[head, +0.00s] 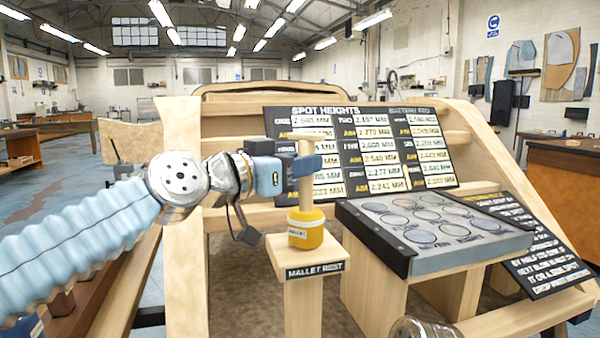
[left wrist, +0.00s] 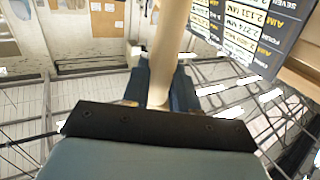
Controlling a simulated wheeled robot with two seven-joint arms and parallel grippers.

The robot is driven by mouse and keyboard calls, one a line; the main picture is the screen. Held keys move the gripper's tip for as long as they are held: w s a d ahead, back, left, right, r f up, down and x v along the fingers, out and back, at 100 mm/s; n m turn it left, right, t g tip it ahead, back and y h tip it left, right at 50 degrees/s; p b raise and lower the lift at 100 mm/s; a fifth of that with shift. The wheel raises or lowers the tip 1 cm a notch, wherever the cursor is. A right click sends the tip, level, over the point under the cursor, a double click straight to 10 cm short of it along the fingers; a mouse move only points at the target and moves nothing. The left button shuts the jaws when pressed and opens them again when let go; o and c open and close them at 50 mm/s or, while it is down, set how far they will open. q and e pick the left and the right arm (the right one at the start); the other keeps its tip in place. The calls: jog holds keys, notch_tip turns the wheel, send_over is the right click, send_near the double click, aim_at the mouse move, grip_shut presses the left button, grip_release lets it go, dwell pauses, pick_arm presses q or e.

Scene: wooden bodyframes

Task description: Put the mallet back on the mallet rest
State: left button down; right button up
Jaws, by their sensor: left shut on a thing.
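The mallet (head: 305,228) has a yellow head with a small white label and a pale wooden handle. It hangs upright, head down, over the wooden mallet rest (head: 285,262), a small square platform on a post with a black "MALLET REST" label. I cannot tell whether the head touches the platform or is just above it. My left gripper (head: 305,167) is shut on the handle, above the head. In the left wrist view the handle (left wrist: 166,55) stands between the dark fingers; the mallet's head is hidden there.
A tray (head: 440,263) with several round discs stands right of the rest. A black "SPOT HEIGHTS" board (head: 350,150) is behind the mallet. The wooden body frame (head: 184,260) surrounds them. A black lettered panel (head: 520,240) is at the right.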

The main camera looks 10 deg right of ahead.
pick_arm(q)
jog(key=shift+f, duration=0.1)
jog(key=shift+f, duration=0.15)
jog(key=c, duration=0.9)
grip_release()
jog(key=shift+s+a, duration=0.1)
jog(key=b+v, duration=0.6)
jog(key=v, duration=0.5)
jog(key=shift+s+a+b, duration=0.2)
jog(key=shift+a+b, duration=0.15)
jog(key=shift+b, duration=0.05)
